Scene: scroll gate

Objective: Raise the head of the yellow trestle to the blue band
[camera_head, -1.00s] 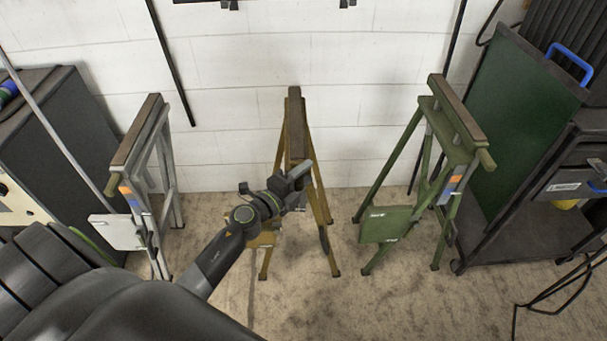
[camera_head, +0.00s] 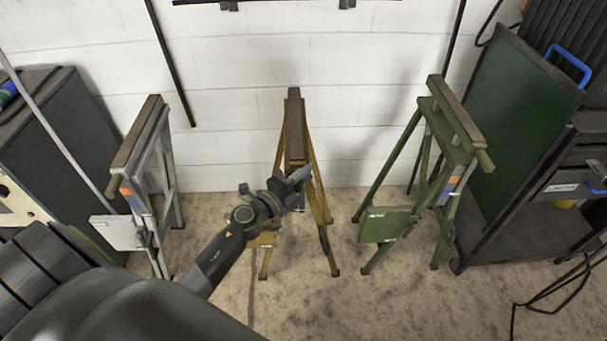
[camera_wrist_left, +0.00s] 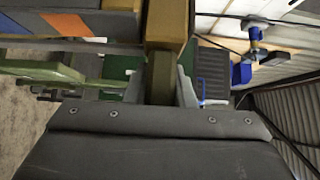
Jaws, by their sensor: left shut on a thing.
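The yellow trestle (camera_head: 294,125) stands in the middle by the wall, with a dark strip along its narrow top. My left gripper (camera_head: 301,176) reaches in from the lower left and overlaps the trestle's near side, hiding part of it. In the left wrist view a yellow-brown post (camera_wrist_left: 160,76) stands between the fingers, and the gripper is shut on it. An orange patch (camera_wrist_left: 68,23) and a blue patch (camera_wrist_left: 18,10) show at the upper left of the wrist view. In the head view my gripper hides the trestle's bands. My right gripper is not in view.
A grey trestle (camera_head: 140,160) stands at left and a green trestle (camera_head: 440,160) at right, each with orange and blue patches. A dark cabinet (camera_head: 60,130) is far left; a green board (camera_head: 520,110) and cart are far right. Floor in front is clear.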

